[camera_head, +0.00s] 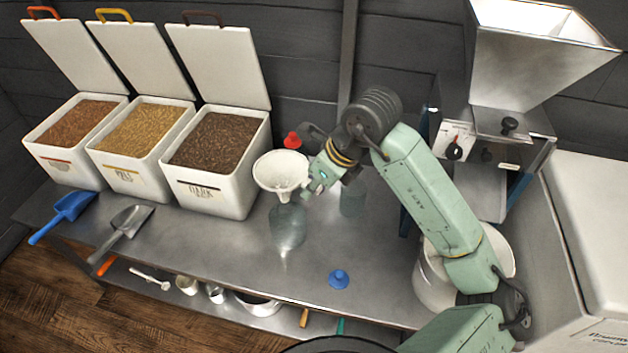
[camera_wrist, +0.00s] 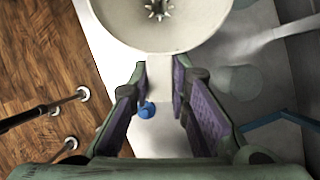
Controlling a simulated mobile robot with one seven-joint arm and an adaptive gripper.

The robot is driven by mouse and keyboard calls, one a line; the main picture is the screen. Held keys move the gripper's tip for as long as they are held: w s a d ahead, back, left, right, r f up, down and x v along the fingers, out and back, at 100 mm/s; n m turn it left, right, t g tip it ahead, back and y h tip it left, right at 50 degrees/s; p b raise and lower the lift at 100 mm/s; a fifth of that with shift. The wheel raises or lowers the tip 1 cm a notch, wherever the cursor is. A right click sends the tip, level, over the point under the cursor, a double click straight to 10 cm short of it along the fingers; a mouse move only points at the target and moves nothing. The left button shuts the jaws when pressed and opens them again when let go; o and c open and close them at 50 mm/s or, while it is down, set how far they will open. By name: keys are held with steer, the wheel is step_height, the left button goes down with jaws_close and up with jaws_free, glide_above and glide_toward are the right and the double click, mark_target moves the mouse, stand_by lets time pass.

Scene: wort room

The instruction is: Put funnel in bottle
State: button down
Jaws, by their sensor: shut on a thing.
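The white funnel (camera_head: 280,170) is upright, its wide mouth facing up, above a clear glass bottle (camera_head: 288,228) on the steel table. The spout end is close over the bottle's top; I cannot tell whether it is inside the neck. My gripper (camera_head: 310,186) is at the funnel's right side, shut on its handle. In the wrist view the funnel's bowl (camera_wrist: 160,28) fills the top, and its pale handle lies between my purple-padded fingers (camera_wrist: 159,78). The bottle is hard to make out there. A second clear glass vessel (camera_head: 352,199) stands to the right, behind my gripper.
A small blue stopper-like piece (camera_head: 339,279) lies on the front table; a red one (camera_head: 292,140) is behind the funnel. Open grain bins (camera_head: 228,185) stand left, with blue (camera_head: 66,211) and metal (camera_head: 127,222) scoops before them. A mill (camera_head: 530,60) and white bucket (camera_head: 432,283) are right.

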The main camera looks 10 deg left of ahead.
step_height(320, 180, down, 7)
steer(key=b, duration=0.6)
steer(key=shift+b, duration=0.4)
steer(key=shift+f, duration=0.1)
stand_by(0.3)
steer(key=c, duration=1.4)
jaws_free()
steer(key=shift+c, duration=0.2)
